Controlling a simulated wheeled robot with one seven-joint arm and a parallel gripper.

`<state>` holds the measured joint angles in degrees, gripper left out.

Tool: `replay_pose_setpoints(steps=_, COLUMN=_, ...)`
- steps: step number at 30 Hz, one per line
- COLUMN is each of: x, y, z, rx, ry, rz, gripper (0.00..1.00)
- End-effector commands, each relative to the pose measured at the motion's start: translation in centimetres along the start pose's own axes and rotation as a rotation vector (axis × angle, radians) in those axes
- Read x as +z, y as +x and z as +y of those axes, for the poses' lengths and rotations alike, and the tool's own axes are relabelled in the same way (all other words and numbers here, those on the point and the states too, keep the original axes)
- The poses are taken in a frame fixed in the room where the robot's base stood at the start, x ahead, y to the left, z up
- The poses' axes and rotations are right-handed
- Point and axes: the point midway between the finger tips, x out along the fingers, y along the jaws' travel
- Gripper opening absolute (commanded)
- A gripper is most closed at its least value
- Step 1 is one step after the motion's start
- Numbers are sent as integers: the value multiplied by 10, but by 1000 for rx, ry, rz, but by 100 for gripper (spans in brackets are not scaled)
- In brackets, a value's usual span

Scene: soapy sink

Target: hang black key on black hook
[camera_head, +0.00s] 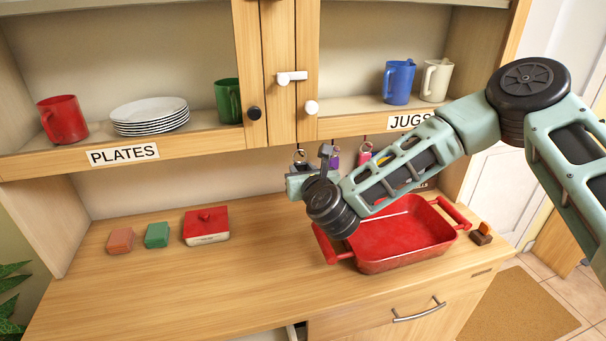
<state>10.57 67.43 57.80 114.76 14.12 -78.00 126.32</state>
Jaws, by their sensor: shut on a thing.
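My gripper (299,172) is at the middle, in front of the gap under the cupboard shelf, pointing away from me. It is shut on the black key (299,155), of which only a small dark ring shows just above the jaws. The rest of the key is hidden by my gripper and wrist. Thin dark hooks hang from the shelf's underside near the ring. I cannot tell which is the black hook, or whether the ring touches one. A purple key (335,157) and a pink key (365,154) hang to the right.
A red basin (408,240) stands on the counter below my arm. A red box (206,225), a green sponge (157,235) and an orange sponge (120,241) lie left. Plates (150,112), mugs and jugs stand on the shelf above. The counter's middle is clear.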

Motion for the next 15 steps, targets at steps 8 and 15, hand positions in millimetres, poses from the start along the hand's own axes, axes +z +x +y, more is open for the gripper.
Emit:
replay_pose_setpoints(steps=8, x=-3, y=2, z=0, rx=0, ry=0, rz=-29, gripper=8)
replay_pose_setpoints(steps=15, x=-3, y=3, z=0, rx=0, ry=1, rz=-56, gripper=8)
